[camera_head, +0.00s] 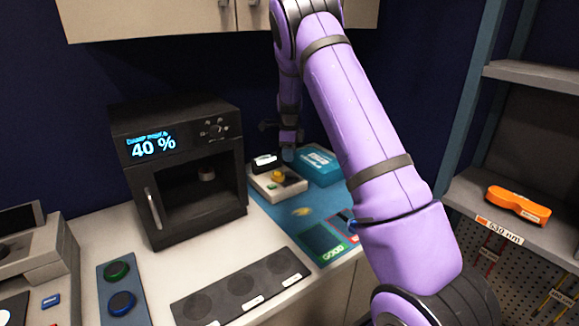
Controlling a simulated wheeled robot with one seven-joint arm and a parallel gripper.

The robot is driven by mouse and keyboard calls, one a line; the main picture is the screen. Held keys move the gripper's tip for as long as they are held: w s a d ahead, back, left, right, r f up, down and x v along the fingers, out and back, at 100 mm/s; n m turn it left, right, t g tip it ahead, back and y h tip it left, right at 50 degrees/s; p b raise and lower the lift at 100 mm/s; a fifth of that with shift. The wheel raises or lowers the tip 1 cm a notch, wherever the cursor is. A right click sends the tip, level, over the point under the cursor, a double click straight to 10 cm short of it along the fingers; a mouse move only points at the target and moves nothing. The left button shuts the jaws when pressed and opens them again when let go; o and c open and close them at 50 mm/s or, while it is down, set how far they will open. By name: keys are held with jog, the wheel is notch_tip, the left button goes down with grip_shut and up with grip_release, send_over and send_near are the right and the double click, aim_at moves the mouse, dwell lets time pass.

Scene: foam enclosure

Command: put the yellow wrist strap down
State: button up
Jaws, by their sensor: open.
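A small flat yellow piece (302,211), which looks like the wrist strap, lies on the blue mat (275,212) on the counter. It is small and its shape is hard to make out. My gripper (288,156) points down above the back of the mat, behind and a little left of the yellow piece and apart from it. It is open, and I see nothing held in it. Its fingertips are small and dark in this view.
A white device (277,187) with a yellow knob stands just below my gripper, with a blue box (318,168) to its right. A black oven (180,170) reading 40 % stands left. A dark tray (240,290) lies in front. An orange case (518,205) sits on the right shelf.

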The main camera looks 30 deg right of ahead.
jog(key=s+a+r+n+t, duration=0.1)
jog(key=s+a+r+n, duration=0.3)
jog(key=s+r, duration=0.3)
jog(key=s+a+r+n+t+y, duration=0.1)
jog(key=s+a+r+n, duration=0.4)
jog(key=r, duration=0.4)
jog(key=s+a+r+n+t, duration=0.1)
jog(key=s+a+r+n, duration=0.25)
jog(key=s+r, duration=0.45)
jog(key=s+a+r+n+t, duration=0.1)
jog(key=s+a+n, duration=0.2)
jog(key=s+n, duration=0.4)
jog(key=s+a+r+n+t+h, duration=0.1)
jog(key=s+a+n, duration=0.3)
jog(key=s, duration=1.2)
jog(key=n, duration=0.3)
jog(key=shift+s, duration=0.4)
jog(key=shift+a, duration=0.1)
